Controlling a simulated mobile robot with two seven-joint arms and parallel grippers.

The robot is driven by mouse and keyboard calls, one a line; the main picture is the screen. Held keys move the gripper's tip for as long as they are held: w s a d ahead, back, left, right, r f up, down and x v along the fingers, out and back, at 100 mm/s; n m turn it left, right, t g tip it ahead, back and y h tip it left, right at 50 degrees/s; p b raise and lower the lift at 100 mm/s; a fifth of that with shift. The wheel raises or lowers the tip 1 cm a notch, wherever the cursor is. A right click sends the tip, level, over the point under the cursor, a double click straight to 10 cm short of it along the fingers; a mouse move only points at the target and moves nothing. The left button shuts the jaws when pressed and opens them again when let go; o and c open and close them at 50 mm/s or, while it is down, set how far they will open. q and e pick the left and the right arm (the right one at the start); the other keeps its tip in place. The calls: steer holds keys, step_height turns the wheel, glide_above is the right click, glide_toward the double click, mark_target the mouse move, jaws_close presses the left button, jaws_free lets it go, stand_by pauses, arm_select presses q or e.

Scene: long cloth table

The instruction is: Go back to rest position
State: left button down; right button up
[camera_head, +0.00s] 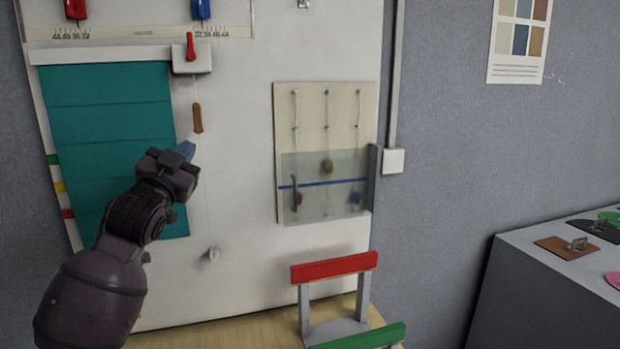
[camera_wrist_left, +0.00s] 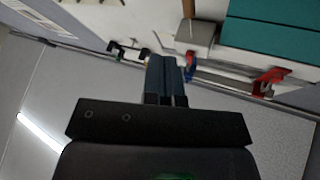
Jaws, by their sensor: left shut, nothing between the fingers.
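My left gripper (camera_head: 187,150) is raised in front of the white wall panel, over the right edge of a teal blind (camera_head: 105,110). Its blue-grey fingers are shut with nothing between them. In the left wrist view the shut fingers (camera_wrist_left: 165,75) point up the picture, with the blind (camera_wrist_left: 270,35) beyond at the upper right. A brown wooden pull (camera_head: 197,118) hangs on a cord just above and right of the gripper, apart from it. My right gripper shows in neither view.
A board with cords and a clear cover (camera_head: 325,185) is right of the blind. A red lever (camera_head: 190,45) sits at the top. Below stands a frame with red (camera_head: 334,267) and green (camera_head: 360,337) bars. A grey cabinet (camera_head: 545,295) stands at the right.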

arm_select(q)
steer(key=s+f+n+g+y, duration=0.1)
steer(key=s+f, duration=0.2)
steer(key=f, duration=0.7)
steer(key=s+a+f+n+g, duration=0.15)
steer(key=s+f, duration=0.25)
steer(key=f, duration=0.6)
steer(key=s+f+n+g+y, duration=0.1)
steer(key=s+f+g, duration=0.15)
steer(key=f, duration=0.75)
steer(key=s+a+f+n+g+y, duration=0.2)
steer(key=s+f+g, duration=0.3)
steer(key=s+f, duration=1.9)
steer(key=shift+s+a+n+g+y, duration=0.3)
steer(key=shift+s+n, duration=0.35)
steer(key=shift+s, duration=0.35)
